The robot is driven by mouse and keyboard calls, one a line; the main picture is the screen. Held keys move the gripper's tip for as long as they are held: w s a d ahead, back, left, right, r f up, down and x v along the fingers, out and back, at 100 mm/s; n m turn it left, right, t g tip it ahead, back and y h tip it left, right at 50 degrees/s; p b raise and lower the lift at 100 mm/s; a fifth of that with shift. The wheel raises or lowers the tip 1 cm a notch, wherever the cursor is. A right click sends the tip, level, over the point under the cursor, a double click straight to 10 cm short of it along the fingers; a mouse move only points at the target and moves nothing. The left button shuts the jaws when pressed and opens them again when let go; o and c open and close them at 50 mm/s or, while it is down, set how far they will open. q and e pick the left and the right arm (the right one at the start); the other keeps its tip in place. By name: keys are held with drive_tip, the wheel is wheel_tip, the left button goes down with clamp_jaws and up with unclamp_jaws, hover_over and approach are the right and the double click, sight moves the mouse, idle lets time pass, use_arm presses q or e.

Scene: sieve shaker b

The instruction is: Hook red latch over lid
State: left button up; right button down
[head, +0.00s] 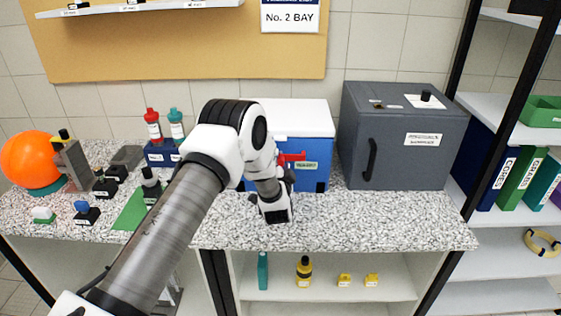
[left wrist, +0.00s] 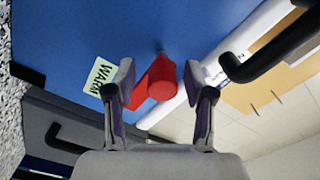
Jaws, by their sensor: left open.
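The blue box (head: 316,178) with a white lid (head: 290,116) stands on the counter behind my left arm. Its red latch (head: 293,157) is on the front face, below the lid edge, partly hidden by my arm. In the left wrist view the red latch (left wrist: 158,80) lies between the fingers of my left gripper (left wrist: 159,88), close to the white lid (left wrist: 205,82). The gripper is open; I cannot tell whether a finger touches the latch. In the head view its fingers are mostly hidden. My right gripper is not in view.
A grey cabinet (head: 400,130) with a black handle stands close at the box's right. At the left are a bottle rack (head: 160,154), small stamps and an orange ball (head: 30,160). The counter's right front (head: 390,225) is clear.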

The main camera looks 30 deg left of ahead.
use_arm(q)
drive_tip(key=shift+s+r, duration=0.15)
drive_tip(key=shift+s, duration=0.05)
drive_tip(key=c, duration=0.4)
drive_tip(key=shift+r, duration=0.1)
clamp_jaws()
